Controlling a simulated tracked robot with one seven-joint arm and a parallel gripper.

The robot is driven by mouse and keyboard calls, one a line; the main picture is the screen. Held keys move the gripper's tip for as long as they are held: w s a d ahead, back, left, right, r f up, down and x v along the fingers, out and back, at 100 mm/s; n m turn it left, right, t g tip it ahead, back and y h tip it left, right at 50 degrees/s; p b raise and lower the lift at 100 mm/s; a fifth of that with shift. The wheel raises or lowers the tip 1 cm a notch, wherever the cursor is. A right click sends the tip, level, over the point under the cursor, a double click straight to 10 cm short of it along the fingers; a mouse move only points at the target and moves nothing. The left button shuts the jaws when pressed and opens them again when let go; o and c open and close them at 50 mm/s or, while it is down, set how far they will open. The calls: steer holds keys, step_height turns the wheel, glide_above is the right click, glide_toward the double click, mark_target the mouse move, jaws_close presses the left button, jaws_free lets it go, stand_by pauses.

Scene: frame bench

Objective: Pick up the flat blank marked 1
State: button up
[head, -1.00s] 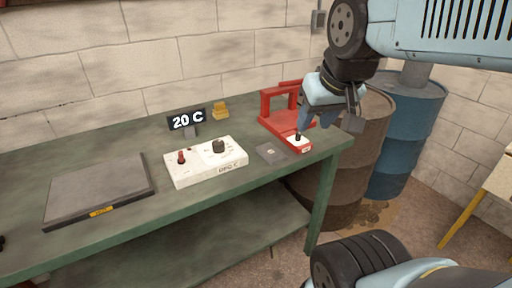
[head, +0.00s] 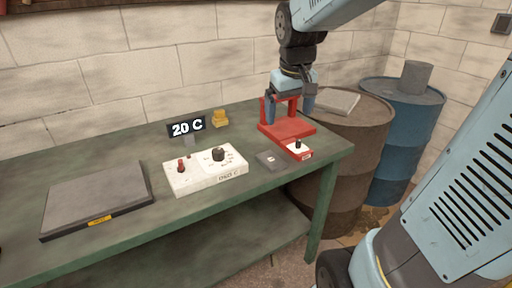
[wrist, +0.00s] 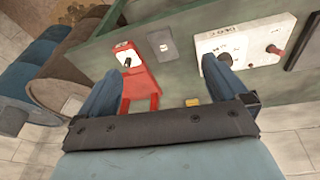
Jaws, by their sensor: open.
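The flat blank is a thin dark grey square plate (head: 271,159) with a small pale label, lying flat on the green bench near its front edge; the mark is too small to read. It also shows in the wrist view (wrist: 162,43). My gripper (head: 289,112) is open and empty, fingers pointing down, above the red fixture (head: 285,127), behind and above the plate. In the wrist view the plate appears between and beyond the two open fingers (wrist: 173,65).
A yellow block (head: 220,119) is at the back. A dark flat slab (head: 95,198) lies left. Brown (head: 340,145) and blue (head: 402,125) barrels stand right.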

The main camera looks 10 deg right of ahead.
steer(key=w+f+n+g, duration=0.2)
steer(key=w+f+g, duration=0.1)
steer(key=w+f, duration=0.9)
glide_above(272, 160)
steer(key=shift+y, duration=0.3)
step_height(272, 160, down, 7)
steer(key=shift+s+a+f, duration=0.1)
steer(key=shift+a, duration=0.05)
steer(key=shift+f, duration=2.5)
steer(key=c, duration=1.2)
steer(key=shift+o, duration=0.2)
steer(key=shift+r, duration=0.1)
